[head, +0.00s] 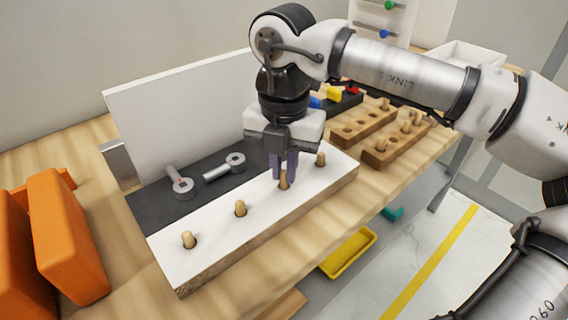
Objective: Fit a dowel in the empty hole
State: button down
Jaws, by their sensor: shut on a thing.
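A long white-topped board (216,257) with a wooden edge lies on the bench. Wooden dowels stand in a row along it: one at the near left (188,240), one in the middle (240,208) and one at the far right (320,160). My gripper (284,175) points down over the board between the middle and far right dowels. Its purple fingers are shut on a dowel (284,183), which stands upright. The dowel's lower end is at the board's surface; I cannot tell how deep it sits, and any hole beneath it is hidden.
Two wooden dowel racks (390,150) stand right of the board. Two metal tools (224,166) lie on a dark mat (150,204) behind it. Orange blocks (68,238) stand at the left. A yellow tray (348,253) sits below the bench's front edge.

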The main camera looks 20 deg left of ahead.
jog(key=shift+f, duration=0.35)
dwell(0.4)
jog(key=c, duration=1.4)
grip_release()
jog(key=shift+o, duration=0.2)
jog(key=shift+r, duration=0.1)
jog(key=shift+r+p, duration=1.35)
jog(key=shift+r, duration=1.1)
